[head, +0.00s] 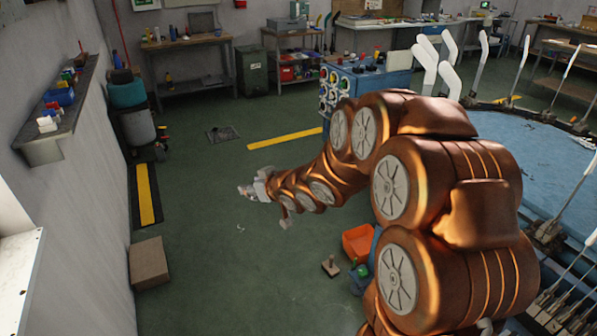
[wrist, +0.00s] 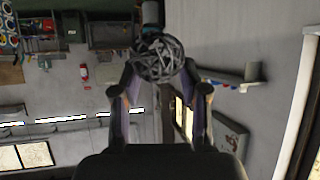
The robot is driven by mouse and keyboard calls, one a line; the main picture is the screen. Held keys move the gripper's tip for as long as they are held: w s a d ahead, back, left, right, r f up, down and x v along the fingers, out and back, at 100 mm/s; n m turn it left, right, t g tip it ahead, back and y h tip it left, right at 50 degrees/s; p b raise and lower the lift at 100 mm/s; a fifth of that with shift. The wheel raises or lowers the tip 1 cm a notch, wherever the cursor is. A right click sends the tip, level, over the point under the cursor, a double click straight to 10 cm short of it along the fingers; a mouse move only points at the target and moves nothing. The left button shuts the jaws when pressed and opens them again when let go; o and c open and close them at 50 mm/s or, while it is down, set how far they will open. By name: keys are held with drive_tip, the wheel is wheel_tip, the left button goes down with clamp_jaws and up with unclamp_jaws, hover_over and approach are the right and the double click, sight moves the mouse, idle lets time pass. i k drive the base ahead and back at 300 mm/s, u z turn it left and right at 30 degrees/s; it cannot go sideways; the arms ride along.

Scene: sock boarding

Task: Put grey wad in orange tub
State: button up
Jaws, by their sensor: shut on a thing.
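The grey wad (wrist: 158,57) is a round tangle of grey strands in the wrist view. My gripper (head: 258,189) is shut on it, with a finger on either side; the wad sits at the fingertips. In the head view my gripper is held out to the left above the open floor, and the wad is too small to make out clearly there. The orange tub (head: 357,243) stands on the floor to the right of and nearer than my gripper, close beside my arm, which hides part of it. The tub is not seen in the wrist view.
A small block with an upright peg (head: 331,266) and a green item (head: 361,271) are near the tub. A cardboard box (head: 149,263) stands by the left wall under a shelf (head: 62,112). A large round blue table (head: 535,165) fills the right. The middle floor is mostly clear.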

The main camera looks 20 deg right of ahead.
sight(364, 252)
drive_tip(key=i, duration=3.75)
drive_tip(key=z, duration=2.75)
